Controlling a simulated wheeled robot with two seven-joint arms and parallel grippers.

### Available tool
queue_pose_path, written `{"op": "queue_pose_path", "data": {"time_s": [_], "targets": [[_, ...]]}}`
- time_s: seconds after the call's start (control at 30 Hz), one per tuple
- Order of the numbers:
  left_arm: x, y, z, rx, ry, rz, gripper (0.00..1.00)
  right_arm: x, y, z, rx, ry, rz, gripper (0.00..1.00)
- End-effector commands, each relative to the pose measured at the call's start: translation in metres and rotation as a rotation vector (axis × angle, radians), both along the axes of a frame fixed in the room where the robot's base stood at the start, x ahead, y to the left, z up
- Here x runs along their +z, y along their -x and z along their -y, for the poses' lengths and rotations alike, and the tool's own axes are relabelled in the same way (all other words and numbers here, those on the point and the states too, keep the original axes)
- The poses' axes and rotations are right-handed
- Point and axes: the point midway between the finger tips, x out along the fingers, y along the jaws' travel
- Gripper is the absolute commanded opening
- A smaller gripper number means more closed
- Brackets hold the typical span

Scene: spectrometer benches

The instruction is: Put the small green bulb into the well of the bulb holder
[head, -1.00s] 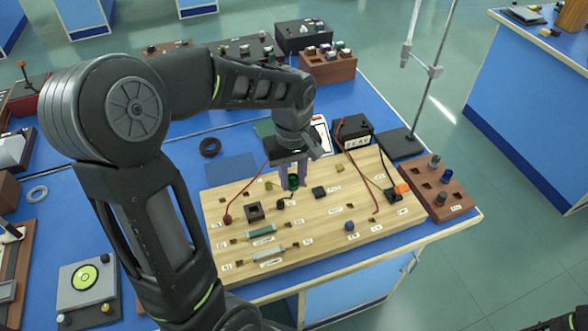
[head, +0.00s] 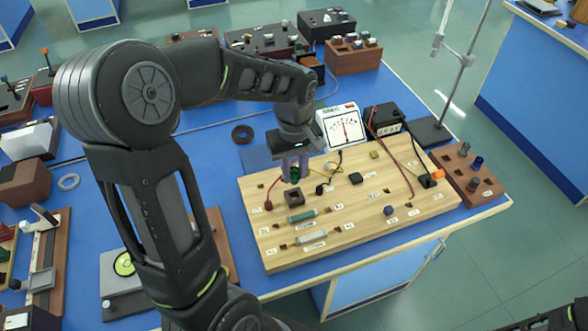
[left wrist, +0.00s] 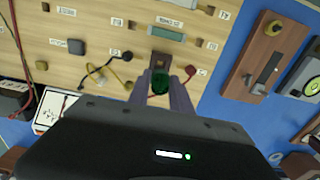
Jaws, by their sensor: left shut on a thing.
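The small green bulb (head: 295,174) is between the fingers of my left gripper (head: 295,180), which is shut on it; the bulb also shows in the left wrist view (left wrist: 160,81). The bulb holder (head: 294,198) is a dark brown square block on the wooden board (head: 365,225). In the head view the bulb and fingertips are just behind and above the holder. In the left wrist view the holder (left wrist: 158,60) shows just past the bulb, which partly covers it. The exact height gap cannot be told. My right gripper is not in view.
Grey-green resistors (head: 302,216) lie in front of the holder. A red lead's plug (head: 268,205) stands left of it, a black plug (head: 320,189) right. A meter (head: 343,127) stands behind the board. A brown block with knobs (head: 468,175) is at the right.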

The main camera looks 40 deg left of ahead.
Motion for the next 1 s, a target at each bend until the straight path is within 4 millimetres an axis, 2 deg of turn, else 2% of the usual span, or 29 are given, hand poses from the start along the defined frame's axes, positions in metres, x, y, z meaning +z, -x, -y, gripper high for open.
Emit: {"op": "queue_pose_path", "data": {"time_s": [1.0], "targets": [[-0.060,0.000,0.000,0.000,0.000,0.000,0.00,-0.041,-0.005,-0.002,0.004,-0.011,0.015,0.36]]}}
